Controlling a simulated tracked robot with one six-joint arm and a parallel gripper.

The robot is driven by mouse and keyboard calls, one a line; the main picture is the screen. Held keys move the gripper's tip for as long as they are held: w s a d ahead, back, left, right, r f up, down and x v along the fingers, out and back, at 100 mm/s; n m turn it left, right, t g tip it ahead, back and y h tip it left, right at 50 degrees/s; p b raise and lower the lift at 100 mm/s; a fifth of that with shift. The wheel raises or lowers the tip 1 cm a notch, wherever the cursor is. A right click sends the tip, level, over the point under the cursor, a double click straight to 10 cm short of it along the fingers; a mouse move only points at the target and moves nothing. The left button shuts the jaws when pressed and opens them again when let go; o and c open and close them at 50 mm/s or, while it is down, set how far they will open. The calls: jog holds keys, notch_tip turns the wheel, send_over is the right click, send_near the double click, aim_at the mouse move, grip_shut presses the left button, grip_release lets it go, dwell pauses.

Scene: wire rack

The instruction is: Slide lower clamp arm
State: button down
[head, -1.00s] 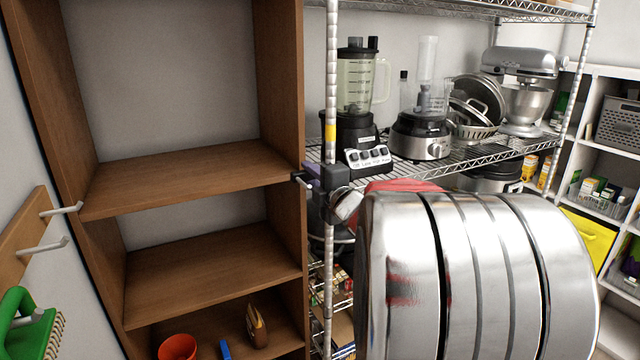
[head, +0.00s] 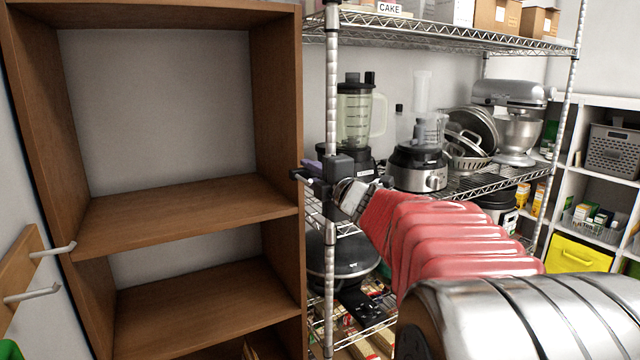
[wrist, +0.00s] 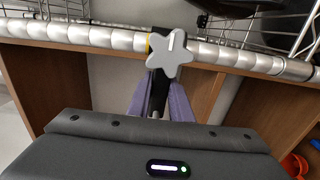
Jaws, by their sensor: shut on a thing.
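The lower clamp arm is a black bar with a grey star-shaped knob (wrist: 168,53). In the wrist view the knob sits in front of the rack's silver post (wrist: 220,55), beside a yellow band. My gripper (wrist: 158,108) has purple fingers shut on the black clamp arm (wrist: 158,92), just below the knob. My wrist hides most of the clamp there.
A wooden shelf unit (head: 180,205) stands close on the left of the post. The wire rack's middle shelf (head: 480,182) holds a blender (head: 354,115), a food processor (head: 418,160) and a stand mixer (head: 515,115). A dark lidded pan (head: 340,262) sits lower.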

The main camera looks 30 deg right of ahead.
jog(key=shift+r, duration=0.3)
jog(key=c, duration=1.6)
grip_release()
jog(key=shift+f, duration=0.1)
jog(key=shift+s, duration=0.1)
